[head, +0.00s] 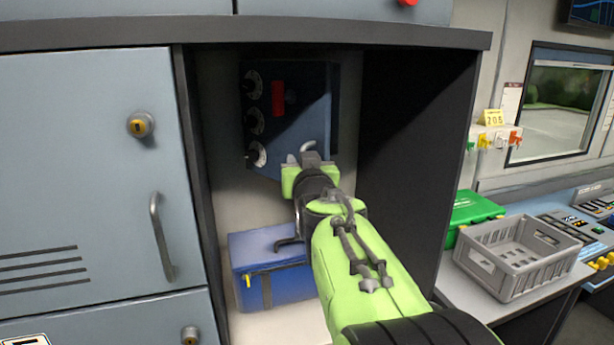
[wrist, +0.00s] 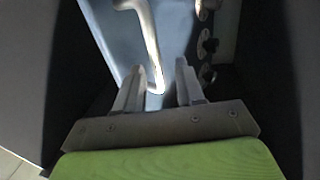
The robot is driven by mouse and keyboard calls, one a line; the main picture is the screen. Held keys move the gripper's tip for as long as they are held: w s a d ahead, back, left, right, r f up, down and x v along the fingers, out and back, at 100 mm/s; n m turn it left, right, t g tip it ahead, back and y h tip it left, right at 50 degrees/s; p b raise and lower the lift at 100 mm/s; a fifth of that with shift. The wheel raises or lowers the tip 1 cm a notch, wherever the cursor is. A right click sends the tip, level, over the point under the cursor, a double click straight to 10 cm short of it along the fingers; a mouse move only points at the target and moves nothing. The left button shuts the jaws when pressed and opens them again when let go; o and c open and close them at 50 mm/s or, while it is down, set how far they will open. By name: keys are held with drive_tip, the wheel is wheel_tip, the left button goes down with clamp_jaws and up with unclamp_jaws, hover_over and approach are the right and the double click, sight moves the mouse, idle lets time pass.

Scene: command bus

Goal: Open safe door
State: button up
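The safe (head: 310,125) is a dark blue box mounted on the back wall of an open cabinet niche. Several round dials (head: 256,122) run down the left of its front, with a red part (head: 278,93) beside them. A grey metal handle (head: 307,147) sits low on the front. In the wrist view the handle (wrist: 150,35) is a bent bar, its lower end between my fingers. My gripper (head: 301,158) is open at the handle; in the wrist view (wrist: 161,78) gaps show beside the bar. I cannot tell whether the door is ajar.
A blue case (head: 270,268) lies on the niche floor below my arm. The niche's dark right wall (head: 415,150) is close to my arm. A closed cabinet door (head: 85,170) is at left. A grey crate (head: 515,262) and green box (head: 470,212) stand at right.

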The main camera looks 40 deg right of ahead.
drive_tip(key=b+v, duration=0.1)
drive_tip(key=v, duration=1.3)
drive_tip(key=shift+s, duration=0.25)
